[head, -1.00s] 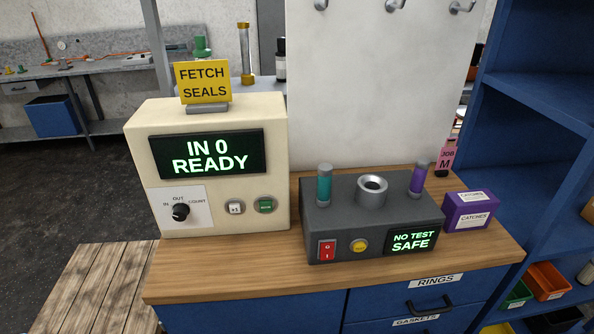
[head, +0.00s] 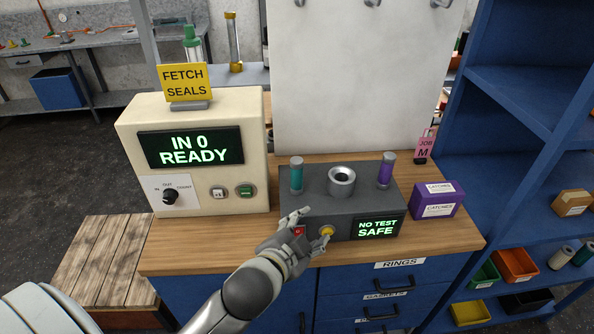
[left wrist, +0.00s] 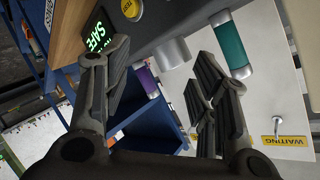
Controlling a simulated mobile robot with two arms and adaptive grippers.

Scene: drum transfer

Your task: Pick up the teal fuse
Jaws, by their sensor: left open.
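The teal fuse (head: 297,177) stands upright at the left end of the grey tester's top, a teal cylinder with silvery caps. It also shows in the left wrist view (left wrist: 231,44), beyond the right-hand fingers. My left gripper (head: 314,224) is open and empty in front of the grey tester (head: 320,205), below and slightly right of the fuse and apart from it. It partly hides the red switch and the tester's front. The purple fuse (head: 386,170) stands at the tester's right end, with a metal socket (head: 341,180) between the two fuses. My right gripper is not in view.
A cream counter box (head: 195,155) reading "IN 0 READY" stands left of the tester. A purple catches box (head: 438,200) and pink job tag (head: 424,147) are to the right. A white hook board (head: 365,80) rises behind. Blue shelves (head: 510,120) stand at the right.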

